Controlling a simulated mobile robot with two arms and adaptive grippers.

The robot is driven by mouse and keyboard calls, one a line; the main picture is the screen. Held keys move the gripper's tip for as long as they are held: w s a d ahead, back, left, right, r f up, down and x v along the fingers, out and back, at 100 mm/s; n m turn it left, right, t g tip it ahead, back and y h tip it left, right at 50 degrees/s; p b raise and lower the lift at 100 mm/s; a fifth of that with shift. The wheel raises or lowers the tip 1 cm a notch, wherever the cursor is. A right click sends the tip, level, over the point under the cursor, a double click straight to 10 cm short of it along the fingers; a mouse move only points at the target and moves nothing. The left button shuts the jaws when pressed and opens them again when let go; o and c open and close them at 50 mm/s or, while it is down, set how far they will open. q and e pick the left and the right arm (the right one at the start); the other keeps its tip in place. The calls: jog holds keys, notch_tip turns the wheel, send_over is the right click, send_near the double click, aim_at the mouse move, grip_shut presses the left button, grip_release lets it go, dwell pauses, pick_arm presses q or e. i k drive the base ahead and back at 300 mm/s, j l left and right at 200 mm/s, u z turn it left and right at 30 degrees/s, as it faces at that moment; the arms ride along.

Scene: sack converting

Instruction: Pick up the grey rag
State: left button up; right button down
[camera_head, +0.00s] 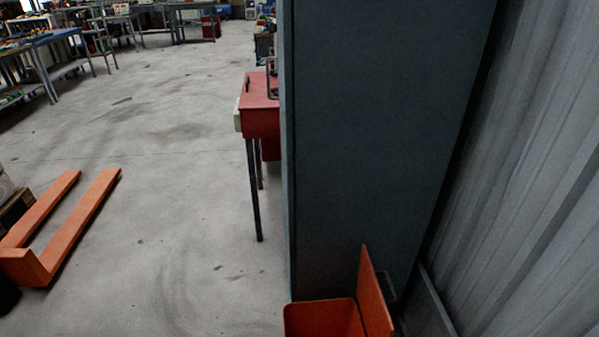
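I see no grey rag in the head view. Neither of my grippers is in view. An open-topped orange-red bin (322,318) stands at the bottom edge, against the foot of a tall dark cabinet. Its upright flap or lid (375,293) is raised on the right side. Only the upper part of the bin shows, and I cannot tell what lies in it.
The tall dark cabinet (385,140) blocks the centre right, beside a corrugated grey wall (545,200). A red table (262,115) stands behind its left edge. An orange pallet-truck fork (75,225) lies left. Workbenches (45,40) stand far left. Grey floor (170,170) between is clear.

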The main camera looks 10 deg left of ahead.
aim_at(275, 90)
jog(key=j, duration=0.5)
jog(key=k+j, duration=0.1)
jog(key=j, duration=0.4)
jog(key=i+j+z, duration=0.15)
jog(key=j, duration=0.2)
jog(key=i+j+z, duration=0.1)
jog(key=j, duration=0.3)
jog(key=i+j+z, duration=0.15)
jog(key=j, duration=0.2)
jog(key=i+j+z, duration=0.1)
jog(key=j, duration=0.3)
jog(key=i+j+z, duration=0.15)
jog(key=j, duration=0.25)
